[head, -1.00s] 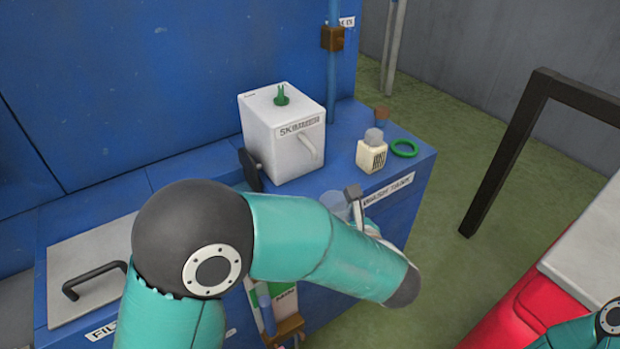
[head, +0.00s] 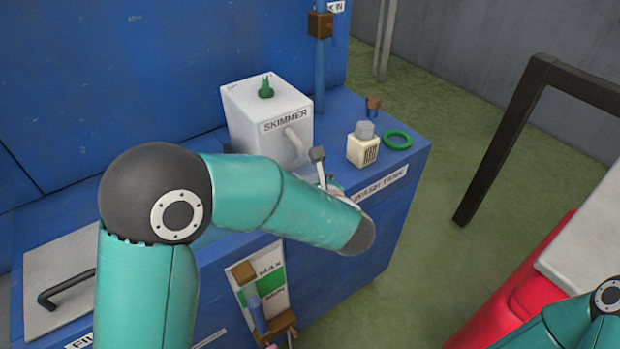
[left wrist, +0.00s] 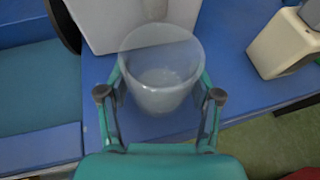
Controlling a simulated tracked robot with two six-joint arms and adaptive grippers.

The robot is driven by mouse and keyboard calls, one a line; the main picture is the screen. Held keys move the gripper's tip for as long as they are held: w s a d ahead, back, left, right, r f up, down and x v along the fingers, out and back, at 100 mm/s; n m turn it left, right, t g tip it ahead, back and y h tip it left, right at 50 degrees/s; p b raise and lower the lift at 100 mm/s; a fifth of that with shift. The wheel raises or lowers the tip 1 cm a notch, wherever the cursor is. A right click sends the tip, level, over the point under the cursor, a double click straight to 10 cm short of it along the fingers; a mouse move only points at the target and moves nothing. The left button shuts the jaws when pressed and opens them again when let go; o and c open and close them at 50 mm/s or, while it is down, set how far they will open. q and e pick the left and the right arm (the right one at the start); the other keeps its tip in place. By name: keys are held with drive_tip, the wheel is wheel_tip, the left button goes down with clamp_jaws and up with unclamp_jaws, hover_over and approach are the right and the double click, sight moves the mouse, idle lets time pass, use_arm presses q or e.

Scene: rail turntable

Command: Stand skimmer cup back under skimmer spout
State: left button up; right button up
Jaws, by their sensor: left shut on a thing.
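The skimmer is a white box (head: 268,122) with a green knob on top; its pale spout (head: 296,143) slants down from the front face. The clear skimmer cup (left wrist: 160,85) is between the fingers of my left gripper (left wrist: 160,95), which is shut on it. The cup looks roughly upright, its open rim near the skimmer's front face and spout in the left wrist view. Whether it touches the tank top I cannot tell. In the head view my left forearm hides the cup and most of the gripper. My right gripper is out of view.
A cream vented block (head: 363,150), a green ring (head: 398,140) and a small brown-topped fitting (head: 373,104) are on the blue wash tank top (head: 413,153) right of the skimmer. A level gauge (head: 263,285) is on the tank front. A dark frame (head: 500,140) rises at right.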

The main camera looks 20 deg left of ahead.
use_arm(q)
drive_tip(key=shift+w+a+f, duration=0.1)
drive_tip(key=shift+a+f, duration=0.1)
drive_tip(key=shift+a, duration=0.1)
drive_tip(key=o, duration=1)
drive_tip(key=shift+r, duration=0.15)
